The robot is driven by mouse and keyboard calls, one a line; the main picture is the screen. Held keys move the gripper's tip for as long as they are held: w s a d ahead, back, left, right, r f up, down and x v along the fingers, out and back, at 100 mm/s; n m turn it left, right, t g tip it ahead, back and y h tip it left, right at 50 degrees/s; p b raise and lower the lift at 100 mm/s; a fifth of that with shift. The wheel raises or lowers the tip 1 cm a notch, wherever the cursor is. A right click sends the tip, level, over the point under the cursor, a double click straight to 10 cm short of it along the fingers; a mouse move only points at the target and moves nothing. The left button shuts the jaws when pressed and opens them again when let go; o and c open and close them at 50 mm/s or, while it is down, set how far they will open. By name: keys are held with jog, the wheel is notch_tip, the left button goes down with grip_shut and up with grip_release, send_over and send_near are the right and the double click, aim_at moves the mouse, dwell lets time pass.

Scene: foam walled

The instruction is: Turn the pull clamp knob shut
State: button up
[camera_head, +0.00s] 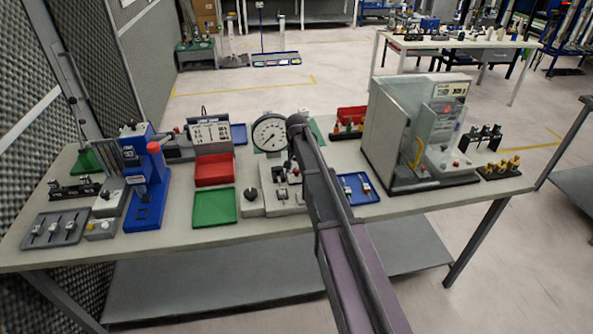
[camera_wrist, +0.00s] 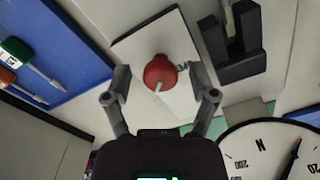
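A round red knob (camera_wrist: 160,73) sits on a pale box-shaped base (camera_wrist: 135,45) in the wrist view. A white mark on it points toward the bottom of that picture. My gripper (camera_wrist: 159,82) is open, with one finger on each side of the knob and a visible gap to each. How far the fingertips are above the knob I cannot tell. In the head view my arm covers much of this spot; part of the pale tester (camera_head: 285,190) shows left of it.
A dark U-shaped bracket (camera_wrist: 235,68) stands right of the knob in the wrist view. A round dial gauge (camera_wrist: 262,155) is at lower right. A blue tray (camera_wrist: 75,70) with screwdrivers lies at left. A large grey cabinet (camera_head: 388,135) stands right of my arm.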

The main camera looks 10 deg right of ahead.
aim_at(296, 169)
jog(key=shift+n, duration=0.4)
jog(key=n, duration=0.4)
jog(key=shift+w, duration=0.1)
jog(key=n, duration=0.4)
jog(key=shift+a+n, duration=0.1)
jog(key=shift+n, duration=0.2)
jog(key=n, duration=0.8)
jog(key=shift+n, duration=0.4)
notch_tip(296, 169, up, 14)
jog(key=p, duration=1.4)
jog(key=s+f+m+b, duration=0.4)
jog(key=s+f+b, duration=0.1)
jog(key=s, duration=0.5)
jog(key=s+f+m+b, duration=0.4)
jog(key=s+f+b, duration=0.1)
jog(key=s, duration=0.5)
jog(key=s+f+m+b, duration=0.4)
jog(key=s+f+b, duration=0.1)
jog(key=s, duration=0.5)
jog(key=shift+s+m, duration=0.4)
jog(key=shift+f, duration=0.1)
